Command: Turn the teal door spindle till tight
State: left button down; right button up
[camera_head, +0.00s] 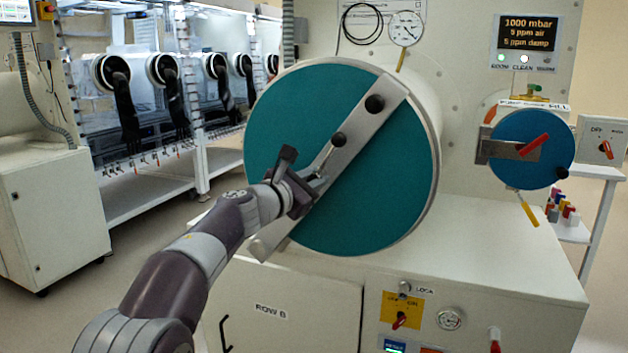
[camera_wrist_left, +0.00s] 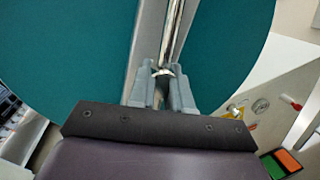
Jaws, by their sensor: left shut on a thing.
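The large round teal door (camera_head: 385,195) closes the antechamber, with a slanted grey metal bar (camera_head: 362,124) across its face from upper right to lower left. A spindle handle, a chrome rod (camera_head: 322,160) with a black knob (camera_head: 339,139), sits at the middle of the bar. My left gripper (camera_head: 316,183) is at the rod's lower end, in front of the bar. In the left wrist view the chrome rod (camera_wrist_left: 173,35) runs down between the two grey fingers (camera_wrist_left: 161,88), which are shut on it. My right gripper is in neither view.
A smaller blue door (camera_head: 535,165) with a red handle is at the right. A pressure gauge (camera_head: 405,28) and a display (camera_head: 525,33) are above. The cabinet below carries a yellow switch plate (camera_head: 400,312). Gloveboxes with black gloves (camera_head: 125,100) stand at the left.

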pick_arm(q)
jog(key=shift+f, duration=0.2)
jog(key=c, duration=1.2)
grip_release()
jog(key=shift+r, duration=0.1)
jog(key=shift+s+a, duration=0.2)
jog(key=b+v, duration=0.3)
jog(key=v, duration=0.9)
jog(key=shift+b, duration=0.35)
